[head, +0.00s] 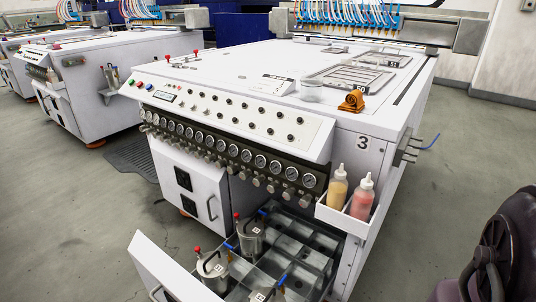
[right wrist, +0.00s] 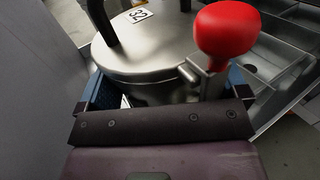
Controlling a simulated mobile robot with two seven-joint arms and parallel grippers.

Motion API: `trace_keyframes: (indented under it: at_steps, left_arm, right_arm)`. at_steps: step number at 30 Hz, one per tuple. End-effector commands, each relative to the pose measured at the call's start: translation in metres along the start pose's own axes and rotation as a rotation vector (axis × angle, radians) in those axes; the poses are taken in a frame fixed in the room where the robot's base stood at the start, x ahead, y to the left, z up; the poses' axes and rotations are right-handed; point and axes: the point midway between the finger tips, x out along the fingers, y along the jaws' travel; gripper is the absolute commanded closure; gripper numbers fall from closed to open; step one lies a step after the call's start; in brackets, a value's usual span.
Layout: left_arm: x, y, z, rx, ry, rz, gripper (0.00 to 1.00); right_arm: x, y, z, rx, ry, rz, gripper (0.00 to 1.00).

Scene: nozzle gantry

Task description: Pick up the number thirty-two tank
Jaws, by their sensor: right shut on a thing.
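The number thirty-two tank (right wrist: 150,45) is a round silver metal tank with a "32" label on its lid, a red knob and a dark handle. It fills the middle of the right wrist view. My right gripper (right wrist: 166,92) has its blue-padded fingers on either side of the tank and is shut on it. The tank's lower part is hidden behind the gripper. In the head view, several silver tanks stand in the open drawer; their labels are too small to read surely. Neither gripper shows in the head view.
The open drawer (head: 150,262) has a grid of compartments, several empty at its right. Above it are gauges and a white control panel (head: 240,115). A side bin (head: 345,215) holds a yellow bottle (head: 337,188) and a red bottle (head: 362,198). Grey floor is clear at right.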

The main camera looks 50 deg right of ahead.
Motion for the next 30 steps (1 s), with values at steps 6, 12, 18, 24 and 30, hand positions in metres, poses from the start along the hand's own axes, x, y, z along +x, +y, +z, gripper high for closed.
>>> trace_keyframes:
  at_steps: [6,12,18,24,30]
  left_arm:
    - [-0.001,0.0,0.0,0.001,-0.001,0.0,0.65]
    - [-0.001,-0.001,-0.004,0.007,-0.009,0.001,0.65]
    - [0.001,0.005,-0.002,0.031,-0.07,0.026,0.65]
    - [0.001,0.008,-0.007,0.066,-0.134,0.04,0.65]
    - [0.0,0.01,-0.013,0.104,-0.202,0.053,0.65]
  right_arm:
    - [0.003,0.001,0.003,0.002,-0.007,0.0,0.82]
    - [0.004,0.001,0.014,0.002,-0.01,0.0,0.82]
    - [0.008,0.002,0.043,0.007,-0.02,-0.001,0.82]
    - [0.01,0.003,0.084,0.009,-0.026,-0.001,0.82]
    - [0.01,0.004,0.126,0.011,-0.027,0.0,0.82]
